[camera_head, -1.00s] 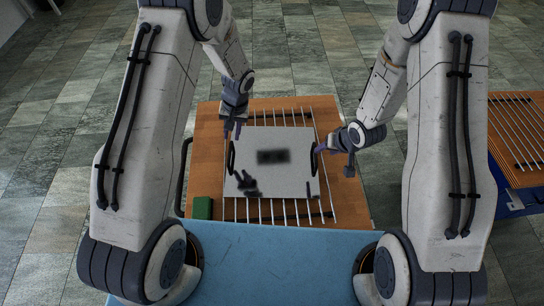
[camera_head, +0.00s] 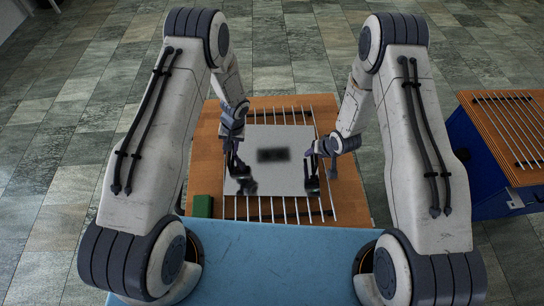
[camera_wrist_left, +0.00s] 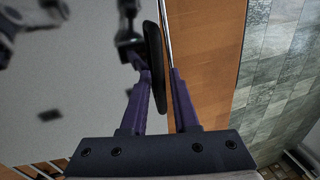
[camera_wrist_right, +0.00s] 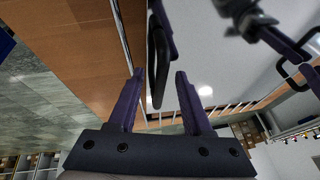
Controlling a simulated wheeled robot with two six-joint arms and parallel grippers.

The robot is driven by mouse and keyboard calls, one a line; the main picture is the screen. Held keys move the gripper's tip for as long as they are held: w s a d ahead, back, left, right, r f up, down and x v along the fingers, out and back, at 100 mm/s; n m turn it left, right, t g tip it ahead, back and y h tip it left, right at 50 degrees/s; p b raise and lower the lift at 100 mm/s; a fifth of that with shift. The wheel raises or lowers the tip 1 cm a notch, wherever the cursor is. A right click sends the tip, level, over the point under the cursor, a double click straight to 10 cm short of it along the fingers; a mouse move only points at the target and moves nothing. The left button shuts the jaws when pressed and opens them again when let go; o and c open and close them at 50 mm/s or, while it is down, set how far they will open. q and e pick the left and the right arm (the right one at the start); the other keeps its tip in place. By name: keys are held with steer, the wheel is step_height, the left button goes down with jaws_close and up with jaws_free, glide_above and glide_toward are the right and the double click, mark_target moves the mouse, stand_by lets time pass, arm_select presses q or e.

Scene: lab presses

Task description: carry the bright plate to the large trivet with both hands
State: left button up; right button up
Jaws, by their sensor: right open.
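The bright plate (camera_head: 270,138) is a shiny, nearly square sheet with a black handle at its left and right edges. It lies over a trivet of metal rods (camera_head: 276,213) on a wooden board. My left gripper (camera_head: 234,152) is at the left handle; in the left wrist view its fingers lie close against both sides of that handle (camera_wrist_left: 152,45). My right gripper (camera_head: 314,155) is at the right edge; in the right wrist view its open fingers stand apart on either side of the right handle (camera_wrist_right: 157,60). A second rod trivet (camera_head: 512,125) is at the far right.
The second trivet stands on a blue cabinet (camera_head: 470,165), with a floor gap between it and the first board. A green block (camera_head: 203,206) sits at the board's front left corner. A blue surface (camera_head: 275,262) lies in front.

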arm_select(q)
jaws_close()
arm_select(e)
steer(key=c, duration=0.5)
jaws_close()
arm_select(q)
steer(key=shift+r, duration=0.1)
stand_by(0.7)
